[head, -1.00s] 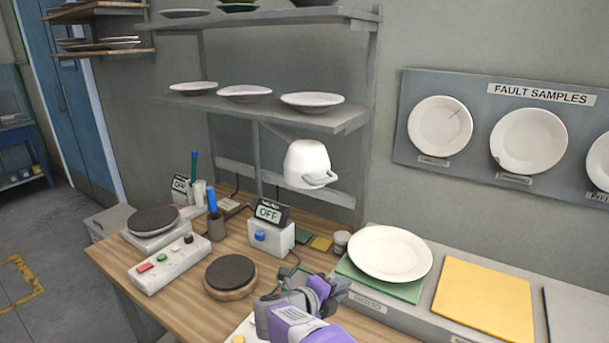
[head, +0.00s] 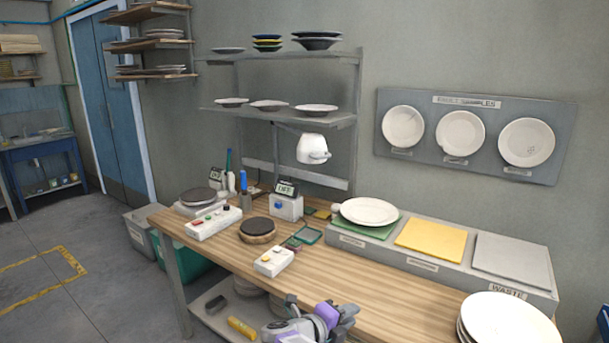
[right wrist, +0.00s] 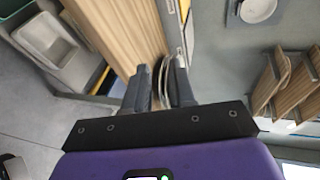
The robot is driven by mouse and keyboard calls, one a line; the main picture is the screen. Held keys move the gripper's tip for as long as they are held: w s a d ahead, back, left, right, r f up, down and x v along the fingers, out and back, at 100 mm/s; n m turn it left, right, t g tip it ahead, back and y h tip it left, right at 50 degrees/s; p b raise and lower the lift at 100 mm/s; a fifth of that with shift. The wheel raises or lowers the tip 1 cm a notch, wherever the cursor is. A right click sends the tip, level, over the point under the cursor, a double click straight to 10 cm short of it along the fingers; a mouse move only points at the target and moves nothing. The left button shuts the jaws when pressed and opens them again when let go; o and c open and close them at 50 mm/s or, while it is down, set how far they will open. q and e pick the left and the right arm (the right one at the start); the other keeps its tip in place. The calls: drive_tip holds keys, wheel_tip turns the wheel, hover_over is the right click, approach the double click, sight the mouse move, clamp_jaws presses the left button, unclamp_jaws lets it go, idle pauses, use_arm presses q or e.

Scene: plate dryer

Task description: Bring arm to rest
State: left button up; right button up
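My right gripper (head: 322,318) is at the bottom of the head view, in front of the wooden bench's (head: 340,272) front edge. It also shows in the right wrist view (right wrist: 160,88), where a gap is visible between its dark fingers, with plate edges seen in that gap. It looks open; I see nothing clearly gripped. A white plate (head: 369,211) lies on the green pad (head: 393,231) of the grey sorting ledge, well away from the gripper. My left gripper is not in view.
A stack of white plates (head: 508,322) stands at the bench's right end. Yellow (head: 430,240) and grey (head: 512,259) pads lie on the ledge. Open floor (head: 75,300) lies to the left.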

drive_tip(key=w+d+f+n+t+y, duration=0.1)
drive_tip(key=w+d+f+n, duration=0.15)
drive_tip(key=f, duration=0.25)
drive_tip(key=w+d+f+n+y, duration=0.1)
drive_tip(key=d+f+n, duration=0.1)
drive_tip(key=f+n, duration=0.25)
drive_tip(key=s+d+f+n+g+y, duration=0.1)
drive_tip(key=s+f+n+y, duration=0.2)
drive_tip(key=f, duration=0.6)
drive_tip(key=s+d+f+n+g+y, duration=0.1)
drive_tip(key=s+f+n+y, duration=0.15)
drive_tip(key=f+n, duration=0.45)
drive_tip(key=s+a+f+n+g+y, duration=0.2)
drive_tip(key=s+f, duration=0.2)
drive_tip(key=s, duration=0.5)
drive_tip(key=s+a+f+n+g+y, duration=0.2)
drive_tip(key=s+f+n+g+y, duration=0.1)
drive_tip(key=s, duration=0.6)
drive_tip(key=s+a+f+n+g+y+p, duration=0.1)
drive_tip(key=s+a+f+n+g+y, duration=0.1)
drive_tip(key=s+f, duration=0.4)
drive_tip(key=s+a+n, duration=0.1)
drive_tip(key=s, duration=0.2)
drive_tip(key=shift+s+g, duration=0.2)
drive_tip(key=shift+g, duration=0.2)
drive_tip(key=shift+f+y, duration=0.1)
drive_tip(key=shift+y, duration=0.15)
